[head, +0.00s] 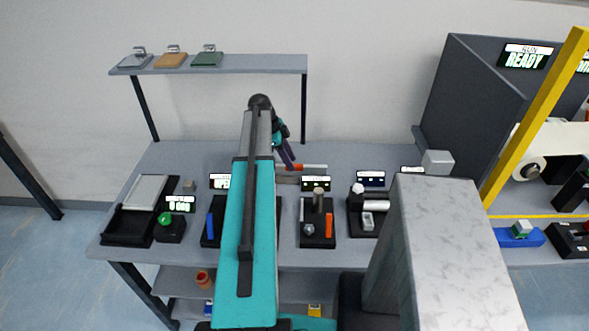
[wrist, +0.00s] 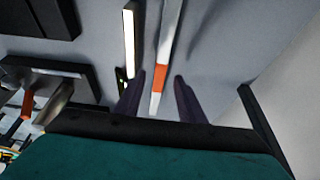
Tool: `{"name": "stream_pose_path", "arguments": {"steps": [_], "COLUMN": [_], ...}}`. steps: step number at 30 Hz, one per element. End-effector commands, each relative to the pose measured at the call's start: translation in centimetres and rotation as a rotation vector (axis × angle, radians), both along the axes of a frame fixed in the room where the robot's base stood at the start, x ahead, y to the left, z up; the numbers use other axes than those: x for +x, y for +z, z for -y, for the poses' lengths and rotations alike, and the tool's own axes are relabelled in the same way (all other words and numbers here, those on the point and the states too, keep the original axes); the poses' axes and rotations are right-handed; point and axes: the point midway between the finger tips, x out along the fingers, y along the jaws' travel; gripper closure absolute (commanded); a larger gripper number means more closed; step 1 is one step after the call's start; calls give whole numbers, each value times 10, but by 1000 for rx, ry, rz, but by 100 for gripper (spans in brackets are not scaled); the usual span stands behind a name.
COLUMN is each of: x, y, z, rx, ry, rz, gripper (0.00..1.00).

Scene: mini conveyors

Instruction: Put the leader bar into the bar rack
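The leader bar seems to be the thin pale bar with an orange band (wrist: 161,76); in the head view (head: 315,168) it lies at the back of the bench. My gripper (wrist: 158,84) is open, one dark finger on each side of the bar's near end, with a gap on both sides. In the head view my gripper (head: 287,157) is over the bar's left end. I cannot clearly pick out the bar rack; my arm hides part of the bench.
Black stations with small screens line the bench, one holding an orange piece and a grey post (head: 318,203). A black tray (head: 128,228) is at the left. A shelf (head: 255,64) stands above the back. A large dark cabinet (head: 465,100) is at the right.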

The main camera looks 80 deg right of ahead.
Motion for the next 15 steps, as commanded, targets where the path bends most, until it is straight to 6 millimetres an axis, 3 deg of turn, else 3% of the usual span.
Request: {"name": "stream_pose_path", "arguments": {"steps": [9, 15], "x": [-10, -11], "y": [-22, -25], "z": [0, 0], "rx": [1, 0], "ry": [0, 0], "rz": [-2, -3], "gripper": [64, 64]}}
